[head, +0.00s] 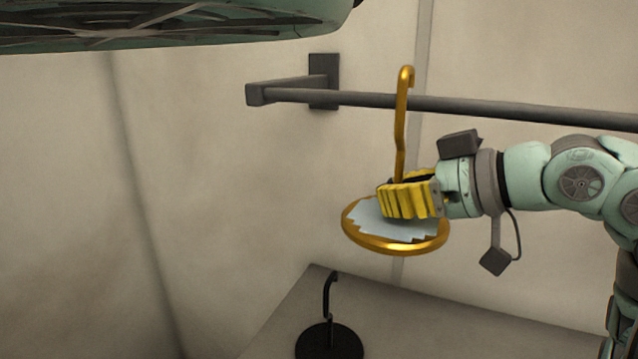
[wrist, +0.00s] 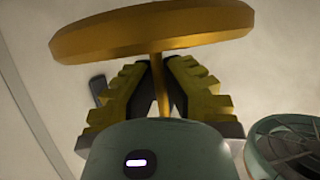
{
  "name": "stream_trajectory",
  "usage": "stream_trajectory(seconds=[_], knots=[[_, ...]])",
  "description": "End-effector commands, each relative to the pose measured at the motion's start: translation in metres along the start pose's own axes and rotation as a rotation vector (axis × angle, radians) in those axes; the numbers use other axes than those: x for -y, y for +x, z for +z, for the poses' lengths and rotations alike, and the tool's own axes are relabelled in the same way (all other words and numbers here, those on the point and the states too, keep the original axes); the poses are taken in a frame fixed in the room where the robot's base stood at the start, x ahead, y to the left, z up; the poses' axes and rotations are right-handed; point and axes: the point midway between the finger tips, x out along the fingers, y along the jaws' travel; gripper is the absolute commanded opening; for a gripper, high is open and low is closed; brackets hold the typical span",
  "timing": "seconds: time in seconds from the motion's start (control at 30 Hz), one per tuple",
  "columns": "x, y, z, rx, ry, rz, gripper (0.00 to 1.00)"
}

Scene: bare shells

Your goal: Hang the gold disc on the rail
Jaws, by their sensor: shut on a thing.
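The gold disc (head: 437,244) has a gold rim, a pale grey-blue face and a tall gold stem that ends in a hook at the top. My gripper (head: 405,200) has yellow ribbed fingers and is shut on the stem just above the disc. The disc hangs level in the air below the fingers. In the wrist view the disc (wrist: 150,32) spans the top, and its stem runs down between the fingers (wrist: 160,85). The dark rail (head: 480,106) runs across at the height of the upper stem. The hook's top is above the rail in the head view; whether they touch I cannot tell.
A wall bracket (head: 323,82) holds the rail's left end. A black stand (head: 330,342) with a round base and a hooked post is on the grey surface (head: 430,320) below. Bare wall lies behind, and the space left of the disc is free.

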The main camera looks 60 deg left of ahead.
Motion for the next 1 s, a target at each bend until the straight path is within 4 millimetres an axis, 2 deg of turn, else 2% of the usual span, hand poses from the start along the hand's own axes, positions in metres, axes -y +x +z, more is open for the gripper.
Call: stream_trajectory(seconds=[0.5,0.7,1.0], knots=[[-0.036,0.011,-0.002,-0.003,-0.004,-0.007,0.00],[-0.035,0.014,0.009,-0.003,-0.003,-0.005,0.00],[-0.036,0.015,0.013,-0.003,-0.002,-0.002,0.00]])
